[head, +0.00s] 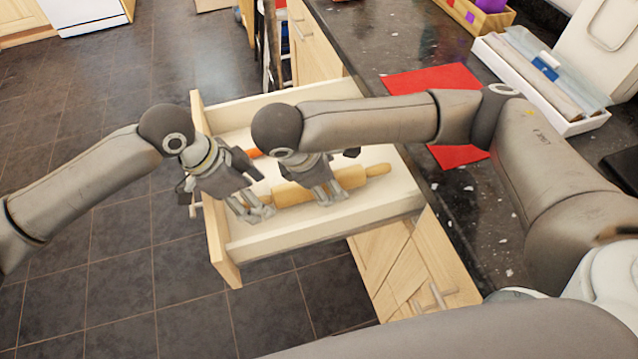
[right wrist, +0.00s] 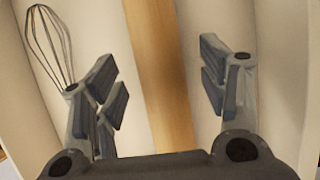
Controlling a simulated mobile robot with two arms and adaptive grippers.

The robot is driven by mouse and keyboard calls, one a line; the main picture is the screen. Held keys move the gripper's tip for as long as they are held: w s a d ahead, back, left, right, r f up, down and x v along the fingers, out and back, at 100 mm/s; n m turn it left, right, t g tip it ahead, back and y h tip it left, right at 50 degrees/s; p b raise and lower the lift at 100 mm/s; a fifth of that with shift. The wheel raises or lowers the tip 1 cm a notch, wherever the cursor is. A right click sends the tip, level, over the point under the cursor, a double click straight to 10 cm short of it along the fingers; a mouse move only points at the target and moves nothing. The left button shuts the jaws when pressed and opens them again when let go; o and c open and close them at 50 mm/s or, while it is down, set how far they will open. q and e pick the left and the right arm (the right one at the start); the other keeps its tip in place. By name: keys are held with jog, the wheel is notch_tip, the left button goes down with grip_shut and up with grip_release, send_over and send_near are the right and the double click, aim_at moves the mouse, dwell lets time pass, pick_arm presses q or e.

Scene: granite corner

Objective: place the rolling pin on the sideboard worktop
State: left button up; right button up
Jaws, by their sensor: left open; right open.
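The wooden rolling pin (head: 291,194) lies in an open, pale drawer (head: 310,236). My left gripper (head: 262,212) is open at the pin's left end, with its fingers low in the drawer. My right gripper (head: 331,197) is open over the pin's middle. In the right wrist view the pin (right wrist: 160,75) runs between the open fingers (right wrist: 166,88), with gaps on both sides. My grippers hide parts of the pin, and its right handle shows. The dark speckled worktop (head: 480,225) is to the right of the drawer.
A red mat (head: 432,80) and a white box with rolls (head: 545,85) lie on the worktop. A wooden tray (head: 480,18) stands behind them. A whisk (right wrist: 50,45) is in the drawer, left in the right wrist view. The worktop's near stretch looks clear.

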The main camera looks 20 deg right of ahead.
pick_arm(q)
jog(key=shift+x, duration=0.95)
pick_arm(e)
jog(key=shift+x, duration=0.95)
pick_arm(q)
jog(key=c, duration=1.3)
pick_arm(e)
jog(key=c, duration=1.3)
